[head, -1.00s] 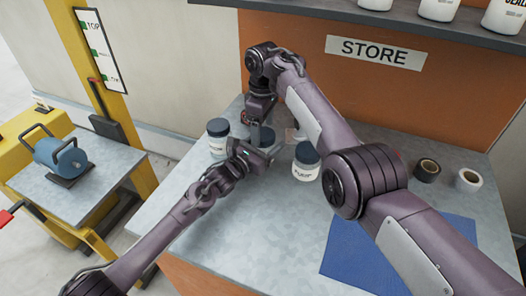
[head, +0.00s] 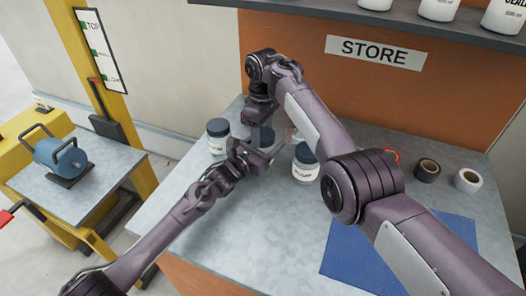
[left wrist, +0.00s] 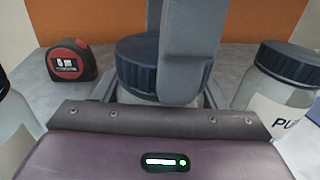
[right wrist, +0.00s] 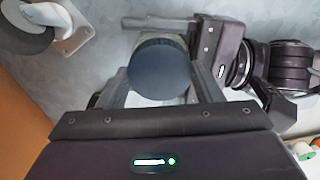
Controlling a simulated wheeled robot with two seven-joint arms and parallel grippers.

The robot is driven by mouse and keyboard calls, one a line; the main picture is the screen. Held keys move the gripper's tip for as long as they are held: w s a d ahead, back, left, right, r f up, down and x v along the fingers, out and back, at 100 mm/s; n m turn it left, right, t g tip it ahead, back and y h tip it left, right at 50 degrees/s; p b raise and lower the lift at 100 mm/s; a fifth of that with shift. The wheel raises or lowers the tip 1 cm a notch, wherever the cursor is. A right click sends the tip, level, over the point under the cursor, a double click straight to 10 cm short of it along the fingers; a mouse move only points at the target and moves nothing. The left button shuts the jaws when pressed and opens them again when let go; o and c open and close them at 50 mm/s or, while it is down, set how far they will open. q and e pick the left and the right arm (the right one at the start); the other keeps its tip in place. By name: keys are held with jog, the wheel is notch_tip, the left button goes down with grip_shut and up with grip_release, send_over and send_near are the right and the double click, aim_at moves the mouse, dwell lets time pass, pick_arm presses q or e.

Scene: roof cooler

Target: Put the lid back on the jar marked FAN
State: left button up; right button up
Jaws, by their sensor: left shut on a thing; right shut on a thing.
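A jar with a dark ribbed lid (left wrist: 140,62) stands between the fingers of my left gripper (left wrist: 165,92), which is shut on the jar's body (left wrist: 145,98). The dark round lid also shows from above in the right wrist view (right wrist: 160,68), between the fingers of my right gripper (right wrist: 158,85), which is shut on it. In the head view the lid (head: 265,138) is partly covered by the grippers. The lid is over the jar's mouth; I cannot tell whether it is fully seated. The held jar's label is hidden, so I cannot read FAN.
A lidded jar marked PUMP (head: 304,168) stands close on the right, another lidded jar (head: 217,140) on the left. A tape measure (left wrist: 72,62) lies behind. Two tape rolls (head: 427,170) and a blue mat (head: 400,255) are on the right. The bench front is clear.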

jog(key=o, duration=1.2)
jog(key=shift+r, duration=0.15)
jog(key=shift+r, duration=3.85)
pick_arm(q)
jog(key=o, duration=2)
jog(key=shift+c, duration=0.2)
jog(key=shift+a, duration=0.1)
pick_arm(e)
jog(key=shift+f, duration=0.1)
